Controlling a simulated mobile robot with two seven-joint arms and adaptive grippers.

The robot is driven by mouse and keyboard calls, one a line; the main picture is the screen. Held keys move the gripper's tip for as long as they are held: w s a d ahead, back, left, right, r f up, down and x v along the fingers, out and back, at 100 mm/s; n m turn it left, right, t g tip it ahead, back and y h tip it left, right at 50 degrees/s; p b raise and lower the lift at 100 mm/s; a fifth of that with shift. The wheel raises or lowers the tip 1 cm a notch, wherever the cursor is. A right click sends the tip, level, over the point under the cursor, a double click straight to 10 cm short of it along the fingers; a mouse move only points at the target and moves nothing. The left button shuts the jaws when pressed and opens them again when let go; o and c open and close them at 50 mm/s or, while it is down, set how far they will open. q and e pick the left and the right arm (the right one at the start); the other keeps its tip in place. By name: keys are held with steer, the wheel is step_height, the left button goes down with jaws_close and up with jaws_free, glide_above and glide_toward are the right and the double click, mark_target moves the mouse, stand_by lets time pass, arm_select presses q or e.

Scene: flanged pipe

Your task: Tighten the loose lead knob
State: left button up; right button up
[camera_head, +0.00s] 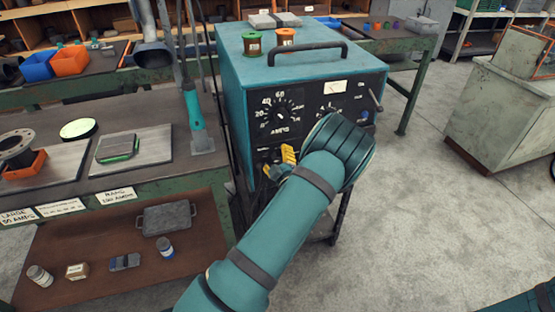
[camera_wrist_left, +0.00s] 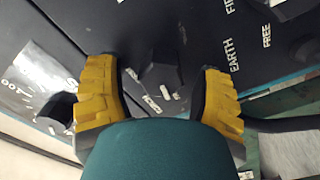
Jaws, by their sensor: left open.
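The teal welding machine (camera_head: 251,98) has a black front panel with an amps dial and smaller controls. In the left wrist view a black knob (camera_wrist_left: 163,70) stands on the dark panel, between the fingers of my left gripper (camera_wrist_left: 158,88). The yellow fingers are open on both sides of it, with a visible gap each side. In the head view my left gripper (camera_head: 283,162) is at the lower part of the panel, and my arm hides much of that area. I cannot tell whether the knob is loose. My right gripper is out of view.
A second black knob (camera_wrist_left: 62,108) is close to the left finger. A cable (camera_wrist_left: 285,125) runs at the right. Two spools stand on the machine, beside its handle (camera_head: 307,50). A workbench (camera_head: 100,112) is on the left. Open floor (camera_head: 430,210) lies to the right.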

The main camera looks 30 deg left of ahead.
arm_select(q)
jaws_close()
stand_by(0.5)
steer(key=m, duration=0.4)
steer(key=shift+w+d+b, duration=0.1)
steer(key=shift+b, duration=0.2)
steer(key=m, duration=0.3)
steer(key=shift+r+m, duration=0.1)
steer(key=shift+m, duration=0.2)
steer(key=m, duration=0.4)
steer(key=shift+w+d+m, duration=0.1)
steer(key=shift+m, duration=0.2)
steer(key=shift+m+p, duration=0.3)
steer(key=shift+m, duration=1.4)
